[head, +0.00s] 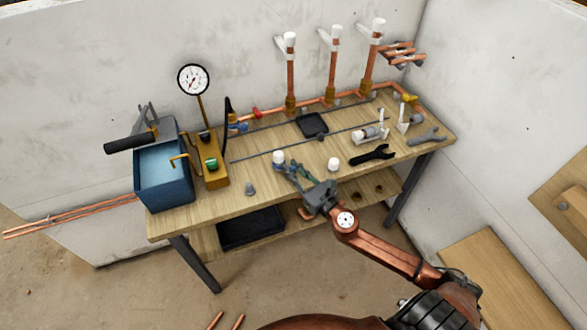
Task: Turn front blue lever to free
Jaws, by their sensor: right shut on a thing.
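Blue lever handles (240,128) show at the left end of the copper pipe run, just right of the gauge stand; they are small and I cannot tell their exact position. A red handle (255,112) is just behind them. My right gripper (309,187) is over the front edge of the bench, well to the right of and in front of the blue levers. The gripped part is hidden. My left gripper is not in view.
The wooden bench (215,198) carries a blue tank (165,185), a pressure gauge (193,80), white caps, a dark wrench (372,155) and a grey wrench (425,136). Capped copper risers (332,75) stand at the back. The bench front left is mostly clear.

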